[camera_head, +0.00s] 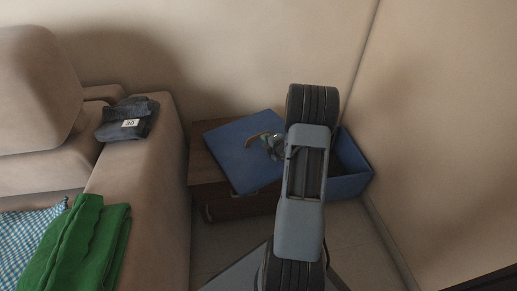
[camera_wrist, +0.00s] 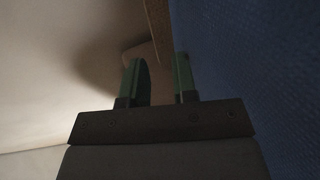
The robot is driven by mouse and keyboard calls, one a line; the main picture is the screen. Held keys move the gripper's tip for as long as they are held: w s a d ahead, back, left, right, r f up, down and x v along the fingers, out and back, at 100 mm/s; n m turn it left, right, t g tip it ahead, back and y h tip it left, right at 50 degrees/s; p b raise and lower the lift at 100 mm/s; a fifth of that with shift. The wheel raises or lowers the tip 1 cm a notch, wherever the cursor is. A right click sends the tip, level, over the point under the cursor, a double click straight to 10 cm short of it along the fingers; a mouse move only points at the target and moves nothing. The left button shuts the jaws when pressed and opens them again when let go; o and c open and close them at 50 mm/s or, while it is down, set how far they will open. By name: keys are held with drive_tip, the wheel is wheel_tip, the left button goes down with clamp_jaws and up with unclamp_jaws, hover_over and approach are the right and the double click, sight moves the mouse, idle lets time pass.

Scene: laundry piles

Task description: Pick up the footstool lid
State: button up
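The footstool lid (camera_head: 233,160) is a flat blue panel resting at a slant on a brown wooden side table. In the wrist view its blue surface (camera_wrist: 250,70) fills the right side, close to the right finger. My gripper (camera_head: 268,143) is over the lid's upper right part, partly hidden by my arm. In the wrist view its two green fingers (camera_wrist: 161,82) are apart, with no lid visible between them. Whether a finger touches the lid cannot be told. The open blue footstool box (camera_head: 350,184) stands right of the table, partly behind my arm.
The brown table (camera_head: 206,163) stands against the back wall, beside a beige sofa (camera_head: 160,185). A dark cloth item with a "30" label (camera_head: 126,120) lies on the sofa arm. A green cloth (camera_head: 85,245) and a blue checked cloth (camera_head: 25,240) lie at lower left.

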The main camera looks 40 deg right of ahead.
sight(260, 143)
drive_tip(key=shift+x, duration=0.95)
drive_tip(key=b+x, duration=0.1)
drive_tip(key=x, duration=0.1)
drive_tip(key=b+x, duration=0.1)
drive_tip(key=x, duration=0.1)
drive_tip(key=shift+f, duration=0.25)
drive_tip(key=shift+w+d+f, duration=0.1)
drive_tip(key=shift+w, duration=0.4)
clamp_jaws()
idle(0.3)
